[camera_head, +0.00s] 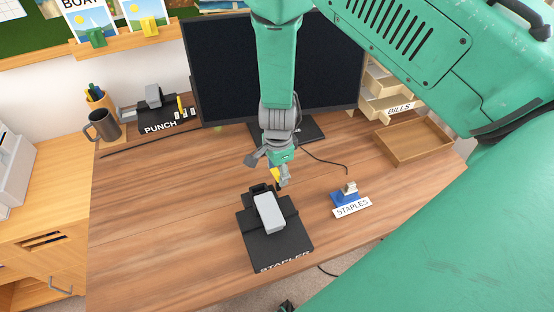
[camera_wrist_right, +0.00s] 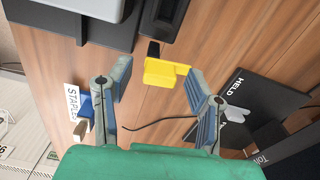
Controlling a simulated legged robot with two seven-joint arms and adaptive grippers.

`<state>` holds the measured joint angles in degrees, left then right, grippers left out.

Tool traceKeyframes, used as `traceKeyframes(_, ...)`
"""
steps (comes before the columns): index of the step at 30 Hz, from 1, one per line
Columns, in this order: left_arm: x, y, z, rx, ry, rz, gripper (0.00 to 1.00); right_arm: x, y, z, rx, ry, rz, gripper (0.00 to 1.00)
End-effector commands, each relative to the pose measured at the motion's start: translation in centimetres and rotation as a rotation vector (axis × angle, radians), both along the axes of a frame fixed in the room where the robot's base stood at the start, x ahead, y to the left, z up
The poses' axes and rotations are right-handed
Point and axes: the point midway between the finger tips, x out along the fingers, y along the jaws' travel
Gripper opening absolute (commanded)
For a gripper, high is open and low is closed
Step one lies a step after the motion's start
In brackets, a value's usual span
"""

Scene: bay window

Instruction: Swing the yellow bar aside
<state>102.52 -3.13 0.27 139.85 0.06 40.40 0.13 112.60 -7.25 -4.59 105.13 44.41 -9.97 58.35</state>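The yellow bar (camera_wrist_right: 165,72) sticks out from the black stapler base, with a dark piece at its inner end. In the head view only a little of the yellow bar (camera_head: 275,175) shows beside my fingers. The stapler (camera_head: 268,212) has a grey top and rests on a black board (camera_head: 272,246) lettered STAPLER. My right gripper (camera_head: 270,168) is at the stapler's far end. Its fingers are spread in the wrist view, with the yellow bar between their tips (camera_wrist_right: 159,76) and a gap on each side. My left gripper is not in view.
A blue holder with a STAPLES label (camera_head: 351,207) stands right of the stapler. A monitor (camera_head: 220,70) stands behind, with a HELD board (camera_wrist_right: 255,105) by its foot. A wooden tray (camera_head: 412,142), mug (camera_head: 102,126) and PUNCH board (camera_head: 160,125) are farther off. Desk left of the stapler is clear.

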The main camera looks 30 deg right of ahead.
Motion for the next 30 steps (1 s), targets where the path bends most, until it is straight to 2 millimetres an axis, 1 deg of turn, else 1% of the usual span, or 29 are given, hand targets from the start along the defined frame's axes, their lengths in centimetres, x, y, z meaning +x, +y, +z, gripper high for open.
traceKeyframes(7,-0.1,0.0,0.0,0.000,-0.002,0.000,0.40,0.0,0.0,0.0,0.000,0.001,0.001,0.47)
traceKeyframes(11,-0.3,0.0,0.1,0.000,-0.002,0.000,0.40,0.1,0.0,1.1,0.000,0.000,0.002,0.47)
traceKeyframes(14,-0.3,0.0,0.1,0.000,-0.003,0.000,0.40,0.1,0.0,2.8,-0.001,-0.002,0.002,0.47)
traceKeyframes(18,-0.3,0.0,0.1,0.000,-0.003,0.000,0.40,0.1,0.0,5.9,-0.001,-0.003,0.002,0.47)
traceKeyframes(24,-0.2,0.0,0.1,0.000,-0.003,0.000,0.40,0.1,0.0,9.7,-0.001,-0.001,0.002,0.47)
traceKeyframes(27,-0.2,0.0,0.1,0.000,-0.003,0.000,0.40,0.1,0.0,10.9,0.000,0.000,0.001,0.47)
traceKeyframes(30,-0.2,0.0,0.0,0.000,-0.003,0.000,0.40,0.1,0.0,11.6,0.000,0.001,0.001,0.47)
